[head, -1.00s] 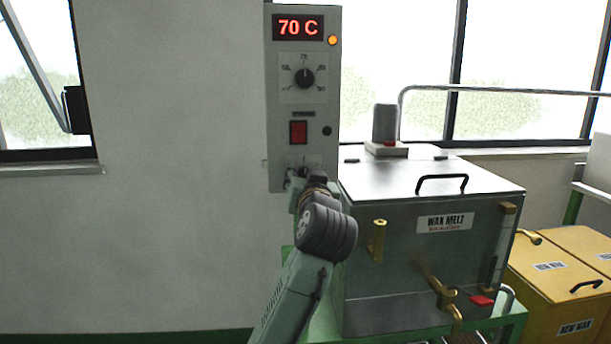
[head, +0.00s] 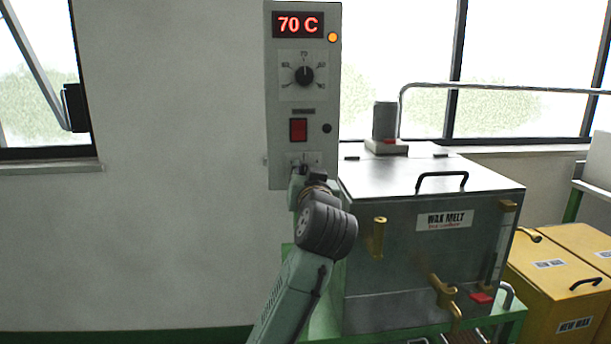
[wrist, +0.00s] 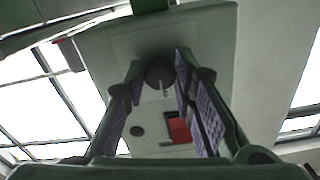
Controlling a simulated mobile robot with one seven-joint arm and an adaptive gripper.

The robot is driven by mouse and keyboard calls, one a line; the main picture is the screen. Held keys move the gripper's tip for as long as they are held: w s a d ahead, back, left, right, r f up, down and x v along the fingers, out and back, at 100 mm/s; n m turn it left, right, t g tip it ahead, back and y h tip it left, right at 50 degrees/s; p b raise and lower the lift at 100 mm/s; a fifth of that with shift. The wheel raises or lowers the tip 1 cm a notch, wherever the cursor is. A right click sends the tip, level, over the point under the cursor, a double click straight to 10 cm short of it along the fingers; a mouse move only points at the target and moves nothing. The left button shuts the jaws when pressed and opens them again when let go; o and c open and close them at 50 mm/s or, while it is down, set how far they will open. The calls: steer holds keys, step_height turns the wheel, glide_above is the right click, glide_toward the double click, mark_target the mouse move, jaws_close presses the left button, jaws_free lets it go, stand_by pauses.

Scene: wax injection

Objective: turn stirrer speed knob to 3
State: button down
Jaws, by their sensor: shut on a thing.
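The grey control panel (head: 275,140) hangs on the wall, with its lower dial plate (head: 311,158) partly behind my gripper (head: 300,172). In the wrist view, the dark round stirrer speed knob (wrist: 159,74) sits between the fingertips of my gripper (wrist: 160,72). The fingers are shut on it, one pad at each side. A pale pointer line shows on the knob's face. Its scale numbers are too small to read, so I cannot tell the setting. In the head view my gripper and wrist hide the knob.
Above are a red switch (head: 298,130), a small dark button (head: 327,128), the temperature dial (head: 304,76) and a display (head: 298,25) reading 70 C. The wax melt tank (head: 400,260) stands close on the right. Bare wall (head: 170,180) is free on the left.

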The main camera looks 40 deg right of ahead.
steer(key=m+p, duration=0.1)
steer(key=m, duration=0.5)
steer(key=shift+r, duration=0.1)
steer(key=m, duration=0.5)
steer(key=shift+p, duration=0.4)
steer(key=shift+m, duration=0.4)
steer(key=c, duration=1.3)
jaws_free()
steer(key=shift+c, duration=0.2)
steer(key=shift+a, duration=0.1)
steer(key=v, duration=1.2)
